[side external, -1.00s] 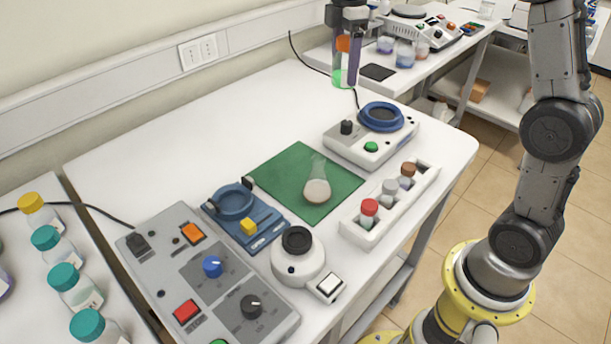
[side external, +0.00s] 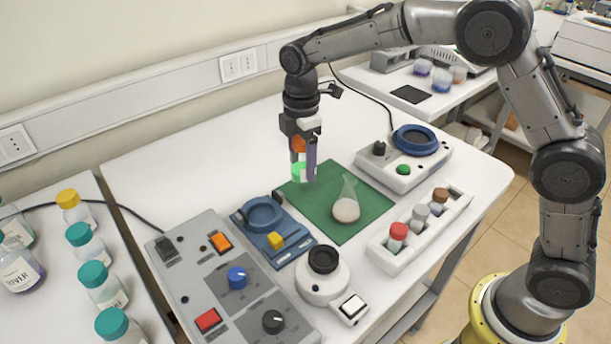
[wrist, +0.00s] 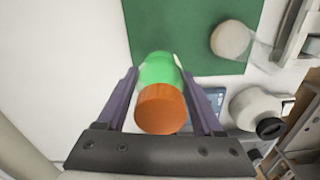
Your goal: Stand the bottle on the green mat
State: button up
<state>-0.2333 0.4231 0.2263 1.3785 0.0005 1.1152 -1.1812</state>
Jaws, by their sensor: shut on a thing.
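The bottle has an orange cap (wrist: 161,108) and a clear body with green contents (side external: 303,172). My gripper (side external: 304,160) is shut on the bottle, with a purple finger on each side of it. The bottle hangs upright or nearly so, near the back left corner of the green mat (side external: 325,212). In the wrist view the green contents (wrist: 160,70) overlap the mat's edge (wrist: 190,22). I cannot tell how high the bottle's base is above the surface.
A conical flask (side external: 346,208) stands on the mat's right part. A blue device (side external: 262,215) borders the mat at the left, a hotplate (side external: 412,160) at the back right, and a white vial rack (side external: 420,228) at the right. The white table behind the mat is clear.

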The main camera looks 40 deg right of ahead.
aim_at(303, 175)
jog(key=shift+f, duration=1.95)
jog(key=shift+f, duration=0.2)
jog(key=o, duration=1.5)
jog(key=shift+o, duration=0.2)
jog(key=shift+r, duration=0.1)
